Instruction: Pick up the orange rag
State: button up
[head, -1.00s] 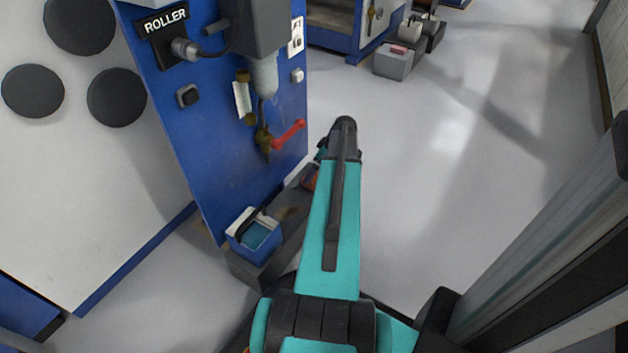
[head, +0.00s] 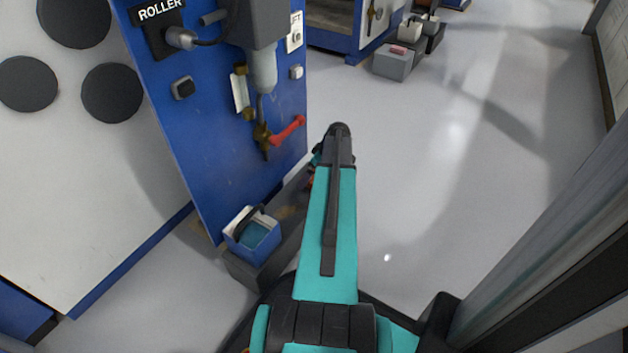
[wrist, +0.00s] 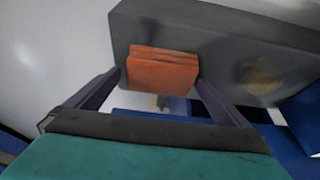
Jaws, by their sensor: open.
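The orange rag (wrist: 162,70) is a folded, layered piece lying on top of a dark grey block (wrist: 190,22) near its left end in the wrist view. My gripper (wrist: 160,80) is open, with one dark finger on each side of the rag in that view. The fingertips come close to the rag's left and right edges; I cannot tell whether they touch it or are level with it. In the head view my arm hides most of the gripper, and only a sliver of orange shows beside it.
A brownish stain (wrist: 260,75) marks the block to the right of the rag. In the head view, a blue-and-white container (head: 252,236) stands on the block's near end. A blue panel with a red valve handle (head: 288,130) rises beside it. Open floor (head: 450,170) lies right.

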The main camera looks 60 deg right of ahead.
jog(key=shift+w+f, duration=0.15)
jog(key=shift+f, duration=0.15)
dwell(0.4)
jog(key=c, duration=1.2)
jog(key=shift+r, duration=0.2)
jog(key=shift+r+p, duration=0.95)
jog(key=shift+r, duration=0.25)
jog(key=shift+r+p, duration=0.35)
jog(key=shift+r, duration=0.2)
jog(key=shift+s+d+r+p, duration=0.3)
jog(key=shift+s+p, duration=0.55)
jog(key=shift+s, duration=1.8)
jog(key=shift+s+d+r+p, duration=0.1)
jog(key=shift+s+d+p, duration=0.5)
jog(key=shift+s, duration=2.05)
jog(key=shift+s+d+r+p, duration=0.15)
jog(key=shift+s+p, duration=0.9)
jog(key=shift+s, duration=1.6)
